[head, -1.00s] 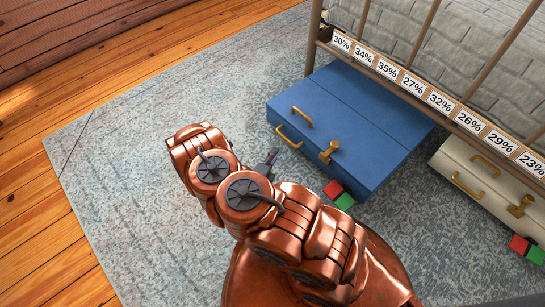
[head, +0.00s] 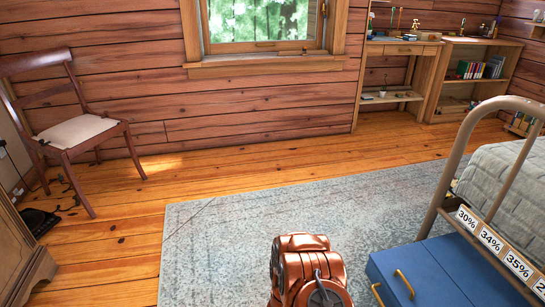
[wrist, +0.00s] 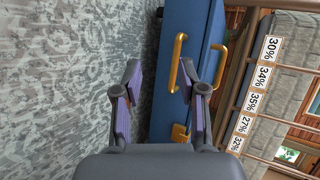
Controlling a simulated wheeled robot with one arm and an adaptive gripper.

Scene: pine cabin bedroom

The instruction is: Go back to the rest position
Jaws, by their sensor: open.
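My gripper (wrist: 163,100) shows in the wrist view with its two fingers spread apart and nothing between them. It is open and empty. It points along the grey rug, with the blue case (wrist: 190,50) and its brass handles ahead and to the right. In the head view only part of my copper-coloured arm shows at the bottom centre, and the gripper itself is out of sight. The blue case (head: 432,275) is at the lower right there, partly under the bed frame (head: 470,160).
The grey-blue rug (head: 230,240) is mostly clear. A wooden chair (head: 75,125) stands at the left, with a wooden cabinet (head: 15,255) below it. A desk (head: 400,50) and a bookshelf (head: 475,60) stand at the back right. Labels with percentages line the bed rail.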

